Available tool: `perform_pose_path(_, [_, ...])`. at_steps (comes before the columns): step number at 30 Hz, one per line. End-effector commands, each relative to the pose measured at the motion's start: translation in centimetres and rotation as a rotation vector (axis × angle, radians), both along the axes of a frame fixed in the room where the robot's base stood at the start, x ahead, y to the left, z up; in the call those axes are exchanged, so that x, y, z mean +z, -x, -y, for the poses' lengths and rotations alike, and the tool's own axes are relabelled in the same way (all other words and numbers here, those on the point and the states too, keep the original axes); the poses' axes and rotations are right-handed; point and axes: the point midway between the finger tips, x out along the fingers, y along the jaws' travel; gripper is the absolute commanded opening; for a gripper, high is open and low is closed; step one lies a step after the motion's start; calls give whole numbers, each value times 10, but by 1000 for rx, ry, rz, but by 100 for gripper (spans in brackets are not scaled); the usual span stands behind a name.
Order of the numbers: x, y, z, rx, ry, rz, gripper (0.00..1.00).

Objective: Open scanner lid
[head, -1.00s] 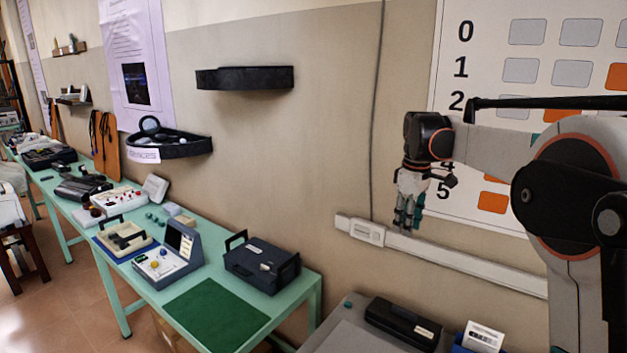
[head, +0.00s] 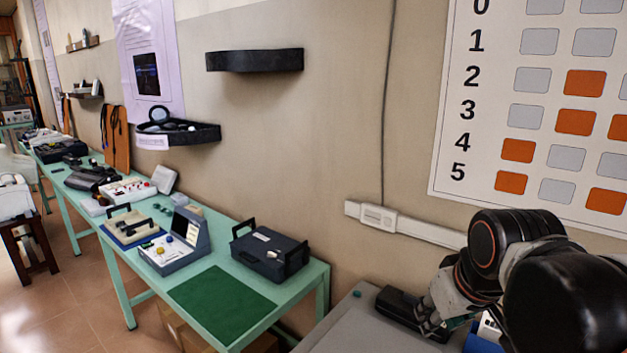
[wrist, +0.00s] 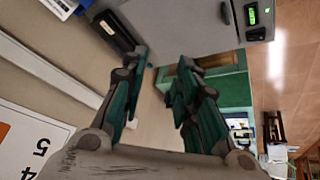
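A grey box-shaped unit, which appears to be the scanner (head: 345,325), stands at the bottom of the head view, cut off by the frame edge. In the wrist view its grey body (wrist: 182,25) is at the top, with a lit green display (wrist: 252,16). A long black block (head: 395,300) lies along its wall side; it also shows in the wrist view (wrist: 112,32). My gripper (head: 430,322) is beside and partly in front of the block in the head view. The wrist view shows both fingers (wrist: 162,68) apart with nothing between them. Lid edge unclear.
A green table (head: 325,272) to the left holds a dark case (head: 268,255), a blue-grey console (head: 180,245) and a green mat (head: 222,300). A wall rail (head: 420,227) runs behind the scanner. A white label (head: 488,328) shows beside my arm.

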Motion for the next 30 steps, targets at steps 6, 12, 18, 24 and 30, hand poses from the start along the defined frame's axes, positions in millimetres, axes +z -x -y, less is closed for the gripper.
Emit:
perform_pose_path(6, [-55, 51, -6, -95, -64, 81, 28])
perform_pose_path(12, [-78, 69, -8, -138, -97, 116, 28])
perform_pose_path(18, [-80, 71, -8, -145, -103, 121, 28])
perform_pose_path(24, [-76, 62, -13, -108, -87, 86, 28])
perform_pose_path(30, [-73, 34, -30, 13, -40, -24, 28])
